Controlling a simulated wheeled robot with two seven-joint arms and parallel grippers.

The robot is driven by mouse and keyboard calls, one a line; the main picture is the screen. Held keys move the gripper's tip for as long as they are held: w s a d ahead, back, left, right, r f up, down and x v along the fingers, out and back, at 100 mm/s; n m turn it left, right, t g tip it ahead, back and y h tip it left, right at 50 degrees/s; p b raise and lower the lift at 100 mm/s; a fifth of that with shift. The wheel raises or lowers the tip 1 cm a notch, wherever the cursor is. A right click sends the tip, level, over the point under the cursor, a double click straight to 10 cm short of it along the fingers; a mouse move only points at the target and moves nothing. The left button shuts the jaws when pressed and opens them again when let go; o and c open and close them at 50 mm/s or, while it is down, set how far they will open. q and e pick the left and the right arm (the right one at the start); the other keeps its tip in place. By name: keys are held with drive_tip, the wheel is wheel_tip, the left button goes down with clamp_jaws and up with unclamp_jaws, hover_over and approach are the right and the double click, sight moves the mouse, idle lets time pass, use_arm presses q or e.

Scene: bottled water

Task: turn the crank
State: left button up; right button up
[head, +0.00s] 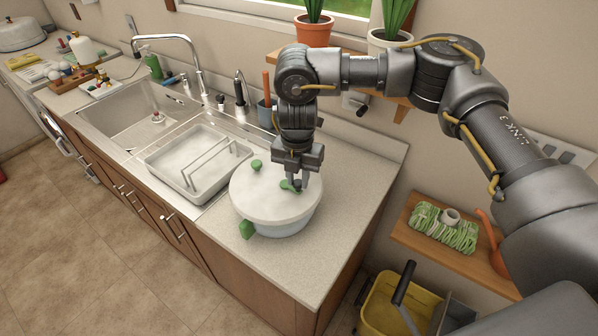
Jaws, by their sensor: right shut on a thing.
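A round white lidded pot-like container (262,199), which looks like a salad spinner, stands on the counter right of the sink. My left gripper is not in view.
A dish tray (193,180) with a rack sits left of the container by the sink (110,125). A tall tap (198,80) stands behind. Potted plants (313,32) are on a shelf above. The counter's right end (350,200) is clear.

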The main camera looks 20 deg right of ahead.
sight(296, 184)
drive_tip(key=shift+s+a+m, duration=0.15)
drive_tip(key=shift+a+m, duration=0.05)
drive_tip(key=shift+m, duration=0.3)
drive_tip(key=o, duration=1)
wheel_tip(296, 184, up, 11)
drive_tip(key=b, duration=0.2)
drive_tip(key=shift+f, duration=0.1)
